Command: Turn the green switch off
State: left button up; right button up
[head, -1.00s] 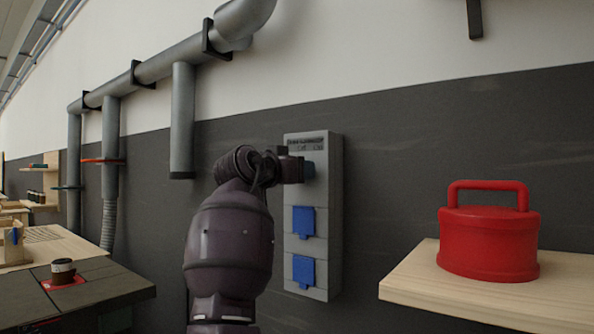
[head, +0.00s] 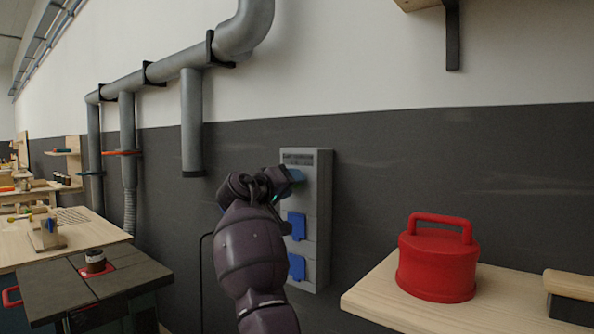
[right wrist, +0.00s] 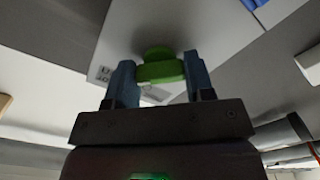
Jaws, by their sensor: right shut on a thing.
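The green switch (right wrist: 160,70) shows in the right wrist view, on the face of a grey panel box (right wrist: 120,38). My right gripper (right wrist: 160,82) has its two blue-grey fingers on either side of the switch knob and is shut on it. In the head view the grey box (head: 323,215) hangs on the dark wall, and my right gripper (head: 290,177) is at its upper part. The gripper and wrist hide the switch there. My left gripper is not in view.
Two blue socket covers (head: 297,226) sit below on the box. A red lidded container (head: 438,262) stands on a wooden shelf at the right. Grey pipes (head: 192,125) run along the wall at the left. A dark-topped table (head: 50,290) stands at lower left.

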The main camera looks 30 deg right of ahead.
jog(key=n+p, duration=0.2)
jog(key=r+n+p, duration=0.1)
jog(key=n+p, duration=0.2)
jog(key=shift+s, duration=0.1)
jog(key=n+p, duration=0.2)
jog(key=shift+f+n, duration=0.2)
jog(key=shift+n, duration=0.1)
jog(key=shift+f+n+p, duration=0.15)
jog(key=shift+n+p, duration=0.35)
jog(key=shift+n, duration=0.1)
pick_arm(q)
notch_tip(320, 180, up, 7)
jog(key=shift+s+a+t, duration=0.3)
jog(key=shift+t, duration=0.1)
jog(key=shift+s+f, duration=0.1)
pick_arm(e)
jog(key=shift+f, duration=0.1)
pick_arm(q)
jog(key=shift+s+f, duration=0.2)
